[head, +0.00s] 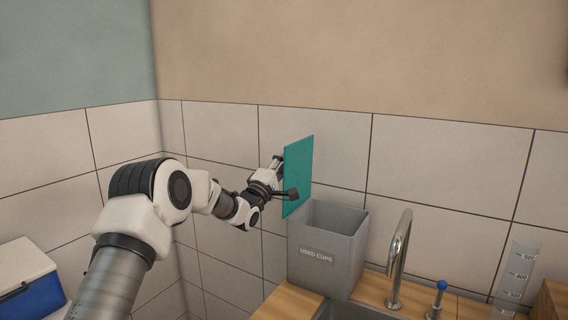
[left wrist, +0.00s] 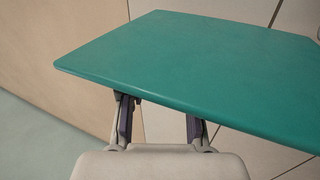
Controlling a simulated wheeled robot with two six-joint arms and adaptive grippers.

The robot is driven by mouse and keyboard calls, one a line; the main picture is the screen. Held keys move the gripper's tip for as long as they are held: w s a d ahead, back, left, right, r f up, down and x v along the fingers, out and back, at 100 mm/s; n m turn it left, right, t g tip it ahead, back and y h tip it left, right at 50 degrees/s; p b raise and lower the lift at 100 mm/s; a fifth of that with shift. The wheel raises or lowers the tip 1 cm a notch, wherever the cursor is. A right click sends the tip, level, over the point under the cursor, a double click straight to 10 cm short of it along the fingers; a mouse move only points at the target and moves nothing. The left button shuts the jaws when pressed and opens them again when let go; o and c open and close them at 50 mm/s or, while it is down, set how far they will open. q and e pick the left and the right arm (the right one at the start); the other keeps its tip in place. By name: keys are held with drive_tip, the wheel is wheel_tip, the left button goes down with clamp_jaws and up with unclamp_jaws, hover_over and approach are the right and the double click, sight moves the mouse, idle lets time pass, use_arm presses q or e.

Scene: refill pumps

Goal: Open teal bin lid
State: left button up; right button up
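The teal lid (head: 299,177) stands about upright at the left rim of a grey bin (head: 322,267) labelled "USED CUPS". The bin's top is uncovered. My left gripper (head: 279,180) is at the lid's left side, close against it. In the left wrist view the lid (left wrist: 200,65) spans the picture just beyond the fingers and hides their tips. The two fingers are spread apart with nothing seen between them. Whether they touch the lid I cannot tell. My right gripper is not in view.
A chrome faucet (head: 399,260) and a small blue-topped lever (head: 438,298) stand right of the bin by the sink. A clear graduated cylinder (head: 515,276) is at far right. A blue and white box (head: 30,280) is at lower left. Tiled walls are close behind.

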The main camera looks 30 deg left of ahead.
use_arm(q)
drive_tip(key=o, duration=0.3)
drive_tip(key=shift+a, duration=0.1)
drive_tip(key=v, duration=1.2)
drive_tip(key=shift+f, duration=0.1)
